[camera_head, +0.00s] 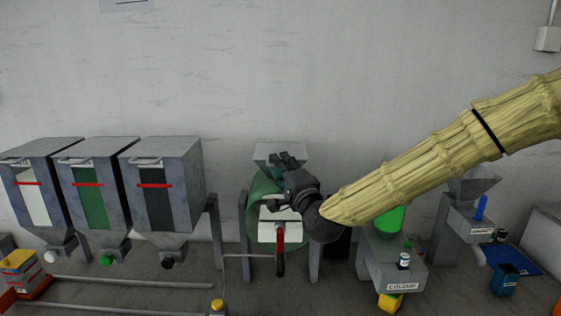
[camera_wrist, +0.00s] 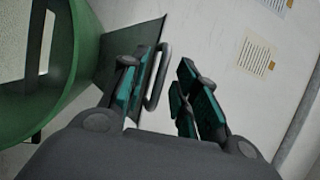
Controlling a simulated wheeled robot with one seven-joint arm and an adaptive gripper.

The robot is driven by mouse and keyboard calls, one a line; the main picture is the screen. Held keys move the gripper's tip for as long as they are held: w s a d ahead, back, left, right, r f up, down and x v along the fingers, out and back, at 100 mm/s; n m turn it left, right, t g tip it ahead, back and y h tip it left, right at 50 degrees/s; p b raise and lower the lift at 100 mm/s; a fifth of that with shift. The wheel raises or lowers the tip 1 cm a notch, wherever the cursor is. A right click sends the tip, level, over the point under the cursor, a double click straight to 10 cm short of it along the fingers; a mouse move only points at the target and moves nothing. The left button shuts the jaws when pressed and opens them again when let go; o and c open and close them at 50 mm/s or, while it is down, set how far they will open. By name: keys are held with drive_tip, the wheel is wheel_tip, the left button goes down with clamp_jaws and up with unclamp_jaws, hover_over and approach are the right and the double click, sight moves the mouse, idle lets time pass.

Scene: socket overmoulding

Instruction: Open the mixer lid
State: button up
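The mixer is a green drum (camera_head: 259,188) on grey legs, with a white front box and a red-handled lever. In the wrist view its round green rim (camera_wrist: 82,75) and hollow inside show at left. The lid (camera_wrist: 125,50) is a dark grey plate that appears raised beside the drum opening. Its bar handle (camera_wrist: 162,75) lies between the fingers of my gripper (camera_wrist: 157,68), close to the left finger. The fingers are apart and not closed on the handle. In the head view my gripper (camera_head: 283,180) is at the mixer's top front and partly hides it.
Three grey hoppers (camera_head: 160,190) stand on the left. The colour dispenser (camera_head: 392,272) stands right of the mixer, partly under my arm. A small grey hopper machine (camera_head: 470,220) and a blue container (camera_head: 505,280) are farther right. The wall is close behind.

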drive_tip(key=shift+w+a, duration=0.15)
drive_tip(key=shift+w, duration=0.25)
clamp_jaws()
drive_tip(key=shift+r, duration=0.15)
